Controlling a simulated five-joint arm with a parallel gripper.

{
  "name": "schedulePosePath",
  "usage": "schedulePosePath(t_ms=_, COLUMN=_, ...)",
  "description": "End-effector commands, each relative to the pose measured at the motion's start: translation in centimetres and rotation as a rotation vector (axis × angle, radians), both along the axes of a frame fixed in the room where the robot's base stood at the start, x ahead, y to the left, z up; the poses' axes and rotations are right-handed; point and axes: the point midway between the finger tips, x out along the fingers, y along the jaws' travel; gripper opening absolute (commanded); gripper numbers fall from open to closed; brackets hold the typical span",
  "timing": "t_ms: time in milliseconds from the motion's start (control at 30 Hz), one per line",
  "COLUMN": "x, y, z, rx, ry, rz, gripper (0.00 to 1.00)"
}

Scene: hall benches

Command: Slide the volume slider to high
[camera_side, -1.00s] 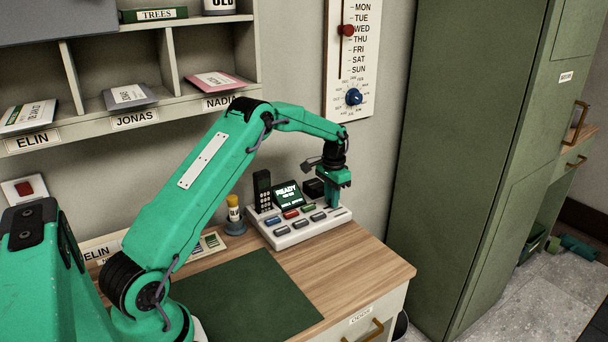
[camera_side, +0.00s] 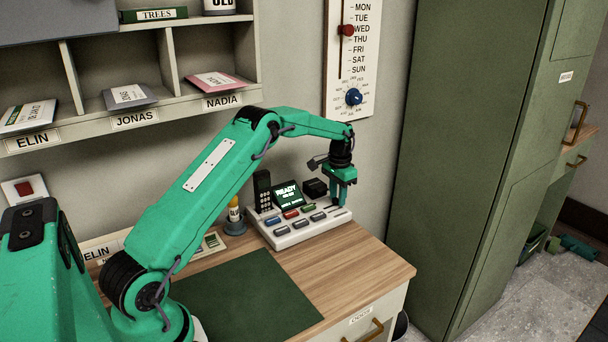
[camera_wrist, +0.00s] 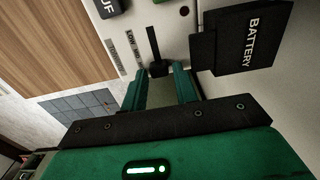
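The white console (camera_side: 306,232) stands on the wooden desk against the wall. In the wrist view, its volume slider is a black knob (camera_wrist: 158,69) in a dark slot. The knob is at the slot's end nearer my gripper. A small printed scale (camera_wrist: 133,46) runs beside the slot; its words are too small to read surely. My gripper (camera_wrist: 159,78) is open, with one green finger on each side of the knob and narrow gaps showing. In the side view my gripper (camera_side: 340,202) is low over the console's right part and hides the slider there.
A black battery box (camera_wrist: 240,40) is close to the right finger in the wrist view. Coloured buttons (camera_side: 290,214), a lit screen (camera_side: 287,194) and a black handset (camera_side: 262,189) occupy the console's left and back. A green mat (camera_side: 245,292) lies clear in front.

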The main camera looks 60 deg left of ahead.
Motion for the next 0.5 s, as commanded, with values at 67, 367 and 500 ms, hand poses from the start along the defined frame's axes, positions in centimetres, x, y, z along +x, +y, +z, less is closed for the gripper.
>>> schedulePosePath(t_ms=67, x=-0.1, y=0.0, z=0.0, rx=0.0, ry=0.001, rz=0.0, gripper=0.29)
schedulePosePath(t_ms=367, x=0.0, y=0.0, z=2.1, rx=0.0, ry=0.001, rz=0.0, gripper=0.29)
schedulePosePath(t_ms=500, x=0.0, y=0.0, z=3.9, rx=0.001, ry=-0.002, rz=0.0, gripper=0.29)
